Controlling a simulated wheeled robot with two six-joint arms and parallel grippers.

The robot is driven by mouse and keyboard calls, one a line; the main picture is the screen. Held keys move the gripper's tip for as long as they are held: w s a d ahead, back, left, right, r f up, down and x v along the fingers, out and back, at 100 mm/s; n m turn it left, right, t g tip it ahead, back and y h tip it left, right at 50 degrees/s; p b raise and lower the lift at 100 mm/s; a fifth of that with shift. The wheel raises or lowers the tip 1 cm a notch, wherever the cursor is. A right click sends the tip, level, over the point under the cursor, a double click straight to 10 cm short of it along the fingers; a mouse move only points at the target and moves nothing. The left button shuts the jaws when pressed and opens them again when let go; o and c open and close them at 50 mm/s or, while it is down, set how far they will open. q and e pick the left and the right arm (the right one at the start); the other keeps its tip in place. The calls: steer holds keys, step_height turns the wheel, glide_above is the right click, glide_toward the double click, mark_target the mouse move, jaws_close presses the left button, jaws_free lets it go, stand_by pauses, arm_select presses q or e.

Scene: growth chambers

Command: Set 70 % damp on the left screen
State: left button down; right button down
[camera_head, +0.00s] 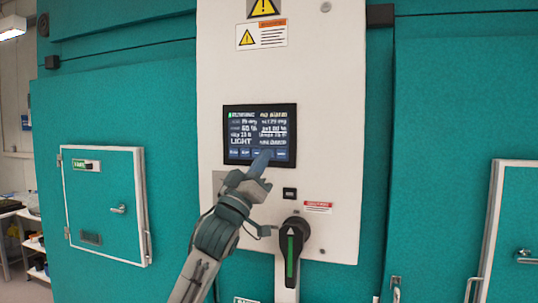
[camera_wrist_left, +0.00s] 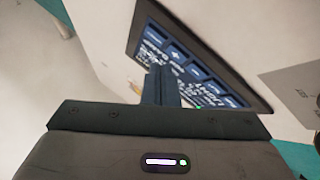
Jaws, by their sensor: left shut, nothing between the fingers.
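The screen (camera_head: 259,125) is a dark panel with white and green text, set in a pale upright panel. It shows RUNNING, NO ALARM, LIGHT and a value that looks like 60 %; the smaller figures are hard to read. A row of blue buttons runs along its bottom edge. My left gripper (camera_head: 262,160) is shut and empty, its fingertips in front of the bottom button row, covering part of it. In the left wrist view the shut fingers (camera_wrist_left: 160,85) point at the screen (camera_wrist_left: 190,65) by the buttons. I cannot tell whether they touch. My right gripper is not in view.
A black rotary handle (camera_head: 291,250) with a green stripe sticks out below the screen, close right of my left arm. A small black plate (camera_head: 290,193) sits above it. Teal chamber doors (camera_head: 103,203) stand on both sides. A bench (camera_head: 12,207) is at the far left.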

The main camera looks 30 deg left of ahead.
arm_select(q)
steer(key=shift+y, duration=0.3)
stand_by(0.4)
steer(key=shift+w+a, duration=0.1)
steer(key=shift+w, duration=0.35)
steer(key=shift+w, duration=0.3)
stand_by(0.4)
steer(key=shift+s, duration=0.1)
steer(key=shift+s+f, duration=0.1)
steer(key=shift+s, duration=0.15)
steer(key=shift+s+b, duration=0.4)
